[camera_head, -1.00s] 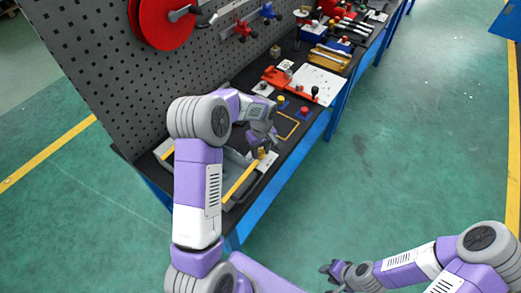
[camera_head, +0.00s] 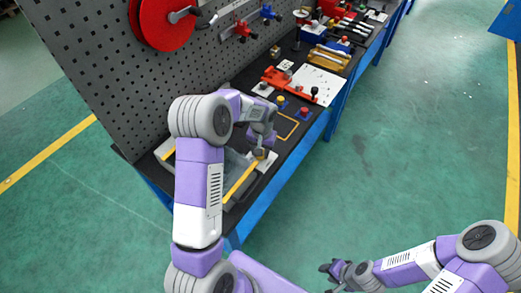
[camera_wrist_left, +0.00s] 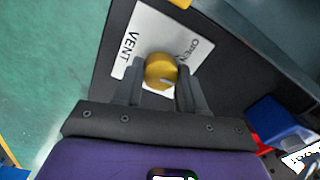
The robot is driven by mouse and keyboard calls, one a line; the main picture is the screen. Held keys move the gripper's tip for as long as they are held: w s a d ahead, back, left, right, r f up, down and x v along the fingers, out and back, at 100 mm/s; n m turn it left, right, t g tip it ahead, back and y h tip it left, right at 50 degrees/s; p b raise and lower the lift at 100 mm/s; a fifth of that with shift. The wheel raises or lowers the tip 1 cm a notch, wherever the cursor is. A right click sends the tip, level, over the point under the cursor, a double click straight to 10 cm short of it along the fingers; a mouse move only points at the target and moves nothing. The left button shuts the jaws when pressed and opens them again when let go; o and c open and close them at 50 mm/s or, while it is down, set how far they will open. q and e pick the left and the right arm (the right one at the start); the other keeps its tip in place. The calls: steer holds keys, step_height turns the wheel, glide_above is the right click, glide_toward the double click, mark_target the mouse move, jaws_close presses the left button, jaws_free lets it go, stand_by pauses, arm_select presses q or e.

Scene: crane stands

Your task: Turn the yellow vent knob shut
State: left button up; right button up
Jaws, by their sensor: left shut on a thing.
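The yellow vent knob (camera_wrist_left: 160,71) stands on a white plate (camera_wrist_left: 150,30) lettered VENT and OPEN. A short pale mark shows on the knob's lower right. My left gripper (camera_wrist_left: 161,75) is shut on the knob, with one dark finger on each side. In the head view the left gripper (camera_head: 260,152) is at the bench's near end, and its wrist and fingers mostly hide the knob. My right gripper (camera_head: 326,277) hangs over the green floor, away from the bench, with its fingers apart and empty.
A grey tray with a yellow edge (camera_head: 240,182) lies beside the plate. Blue-based buttons (camera_head: 304,113), a red fixture (camera_head: 277,78) and a blue block (camera_wrist_left: 276,119) stand nearby. A grey pegboard (camera_head: 100,70) rises behind. The floor at right is clear.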

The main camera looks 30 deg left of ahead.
arm_select(q)
steer(key=m, duration=0.4)
steer(key=shift+m, duration=0.3)
steer(key=m+p, duration=0.1)
steer(key=m, duration=0.3)
steer(key=shift+m, duration=0.3)
steer(key=o, duration=1.1)
steer(key=shift+c, duration=0.2)
steer(key=shift+r, duration=0.1)
step_height(320, 180, up, 7)
steer(key=shift+s+d+r+p, duration=0.1)
steer(key=shift+d+r+p, duration=0.1)
steer(key=shift+p, duration=0.3)
steer(key=shift+a, duration=0.1)
